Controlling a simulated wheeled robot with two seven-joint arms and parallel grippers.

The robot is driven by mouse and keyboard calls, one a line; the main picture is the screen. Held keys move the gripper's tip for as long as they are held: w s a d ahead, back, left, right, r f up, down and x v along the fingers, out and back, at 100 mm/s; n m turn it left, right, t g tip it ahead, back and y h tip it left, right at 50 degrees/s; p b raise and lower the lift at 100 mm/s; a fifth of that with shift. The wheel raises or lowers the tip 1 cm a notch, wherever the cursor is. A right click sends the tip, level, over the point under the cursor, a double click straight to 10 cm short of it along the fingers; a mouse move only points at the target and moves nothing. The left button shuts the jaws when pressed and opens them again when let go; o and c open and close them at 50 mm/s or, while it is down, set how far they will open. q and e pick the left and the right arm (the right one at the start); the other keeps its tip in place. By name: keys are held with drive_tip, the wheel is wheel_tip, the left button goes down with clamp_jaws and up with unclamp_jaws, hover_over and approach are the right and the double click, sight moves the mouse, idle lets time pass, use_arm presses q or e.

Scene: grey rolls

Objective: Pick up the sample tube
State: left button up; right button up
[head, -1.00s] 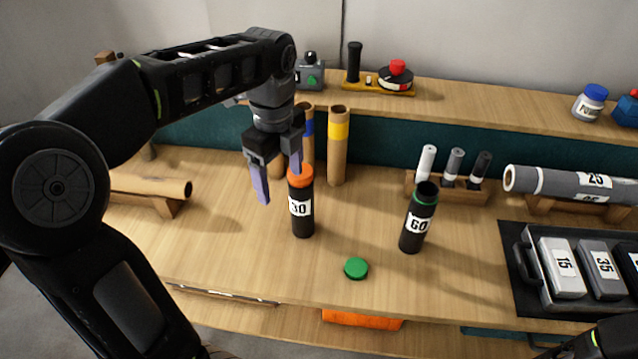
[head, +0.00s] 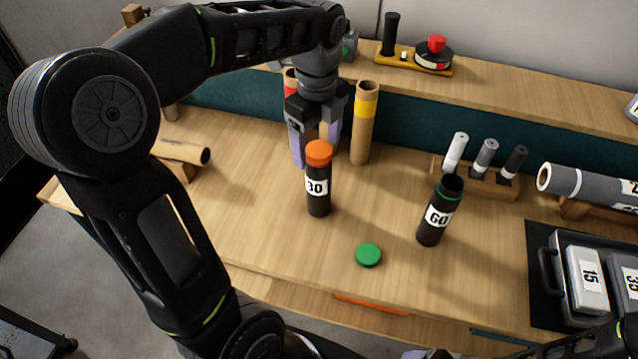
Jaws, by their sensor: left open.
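A black tube (head: 318,198) with an orange cap and a label reading 30 stands upright on the wooden bench. A second black tube (head: 433,225), labelled 60, stands to its right with its top open and a green ring at its neck. A green cap (head: 368,255) lies on the bench between and in front of them. My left gripper (head: 315,148) is open and empty, pointing down close to the orange cap; its fingers appear just behind the cap. Whether they touch it, I cannot tell. A small part of my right gripper (head: 416,354) shows at the bottom edge.
Cardboard tubes (head: 365,125) stand behind the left gripper. A small rack (head: 470,182) holds white, grey and black tubes. Grey rolls (head: 590,187) and a black tray (head: 543,235) with labelled boxes are at right. A cardboard roll (head: 182,151) lies at left. The front bench is mostly clear.

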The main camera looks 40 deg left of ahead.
sight(319, 183)
use_arm(q)
drive_tip(key=shift+f, duration=0.2)
wheel_tip(319, 183, down, 5)
drive_tip(key=shift+w+p, duration=0.15)
drive_tip(key=shift+p, duration=0.35)
drive_tip(key=shift+c, duration=0.5)
clamp_jaws()
idle(0.6)
